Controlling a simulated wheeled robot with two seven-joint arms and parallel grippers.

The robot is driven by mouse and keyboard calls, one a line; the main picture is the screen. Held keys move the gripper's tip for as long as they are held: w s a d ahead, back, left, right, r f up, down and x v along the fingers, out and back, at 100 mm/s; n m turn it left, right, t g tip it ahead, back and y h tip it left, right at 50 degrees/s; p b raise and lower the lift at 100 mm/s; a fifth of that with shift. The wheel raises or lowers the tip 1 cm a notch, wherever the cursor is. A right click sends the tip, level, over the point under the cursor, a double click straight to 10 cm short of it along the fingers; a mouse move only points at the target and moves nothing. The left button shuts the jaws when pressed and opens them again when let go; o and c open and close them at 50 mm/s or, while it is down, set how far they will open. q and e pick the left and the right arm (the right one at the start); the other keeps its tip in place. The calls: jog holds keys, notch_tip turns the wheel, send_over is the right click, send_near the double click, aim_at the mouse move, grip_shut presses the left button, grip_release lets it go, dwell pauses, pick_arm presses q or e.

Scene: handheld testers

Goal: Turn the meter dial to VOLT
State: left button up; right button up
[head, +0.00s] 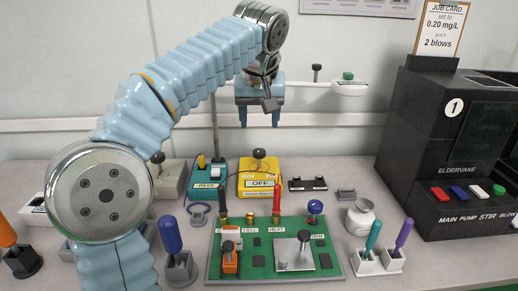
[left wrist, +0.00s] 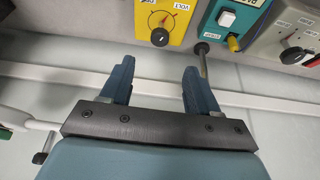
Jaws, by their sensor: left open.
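The yellow meter (head: 260,190) stands on the bench behind the green board, with an OFF plate on its front. In the left wrist view the yellow meter (left wrist: 178,30) is at the top, partly cut off. I cannot tell exactly which label the pointer marks. My left gripper (head: 259,115) is open and empty, fingers down, above and apart from the meter. Its two blue fingers also show in the left wrist view (left wrist: 157,75). My right gripper is not in view.
A teal tester (head: 207,177) stands left of the meter. A green board (head: 330,262) with red and black probes is in front. A white arm-like bracket (head: 348,88) is right of my gripper. A black machine (head: 440,150) stands at the right.

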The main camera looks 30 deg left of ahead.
aim_at(259, 151)
pick_arm(q)
jog(key=b+x, duration=0.1)
jog(key=x, duration=1)
jog(key=shift+f, duration=0.1)
jog(key=shift+c, duration=0.2)
